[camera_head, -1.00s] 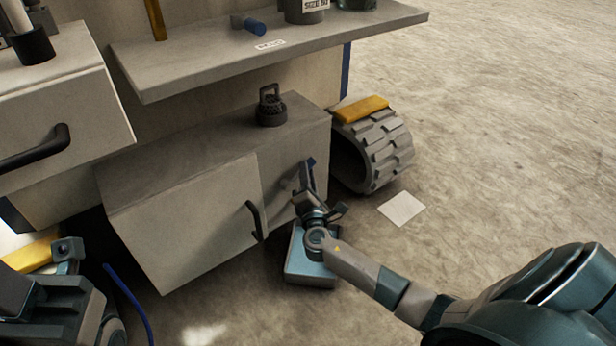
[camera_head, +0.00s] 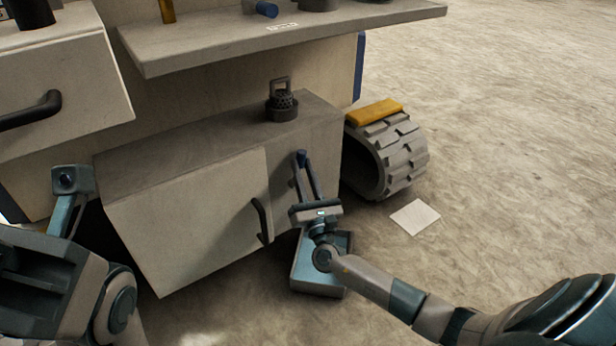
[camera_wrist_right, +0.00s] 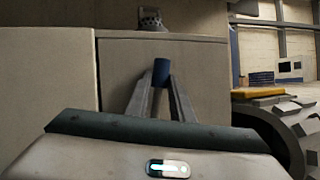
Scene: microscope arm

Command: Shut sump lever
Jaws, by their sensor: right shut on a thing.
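The sump lever shows as a short blue grip (camera_head: 301,158) on the front of the low grey cabinet, right of its door. It also shows in the right wrist view (camera_wrist_right: 161,72). My right gripper (camera_head: 302,166) is shut on it, its two long fingers reaching up from below. In the wrist view the fingers (camera_wrist_right: 160,88) meet around the blue grip, with the cabinet face close behind. The lever's pivot and any arm of it are hidden behind the gripper. Part of my left arm is at the lower left; its gripper jaws cannot be made out.
The cabinet door (camera_head: 200,220) has a black handle (camera_head: 262,220). A blue-grey tray (camera_head: 318,285) stands on the floor under my right wrist. A dark perforated cap (camera_head: 282,103) is on the cabinet top. A treaded wheel (camera_head: 388,160) and white sheet (camera_head: 415,216) are right. Open floor lies beyond.

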